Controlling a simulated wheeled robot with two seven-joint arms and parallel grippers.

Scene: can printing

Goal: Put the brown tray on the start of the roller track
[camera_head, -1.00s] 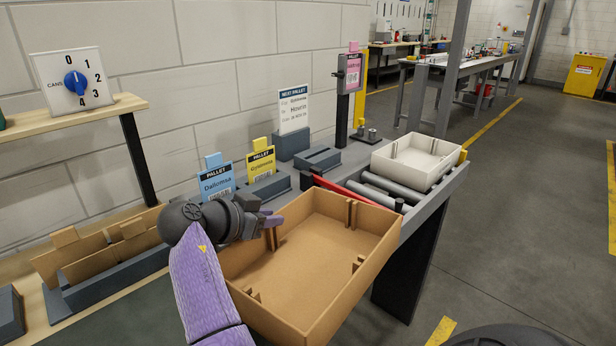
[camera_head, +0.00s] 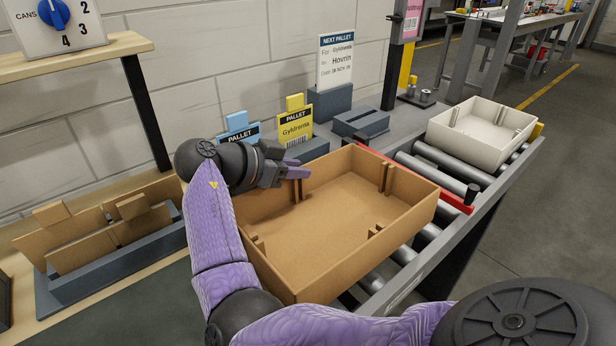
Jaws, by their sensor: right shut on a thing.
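The brown tray (camera_head: 335,205) is an open box with small dividers, upright in the middle of the view. My right gripper (camera_head: 300,180) is shut on the tray's far-left wall; its fingertips are partly hidden there. The roller track (camera_head: 430,160) runs from below the tray toward the back right, with grey rollers and a metal side rail. The tray is over the near end of the track, hiding the rollers under it. I cannot tell whether it rests on them or is just above. My left gripper is not in view.
A white tray (camera_head: 480,132) sits farther along the track. A red bar (camera_head: 415,180) crosses the rollers just beyond the brown tray. Pallet cards (camera_head: 295,122) in grey holders stand behind. A grey rack of brown boards (camera_head: 115,245) is at left.

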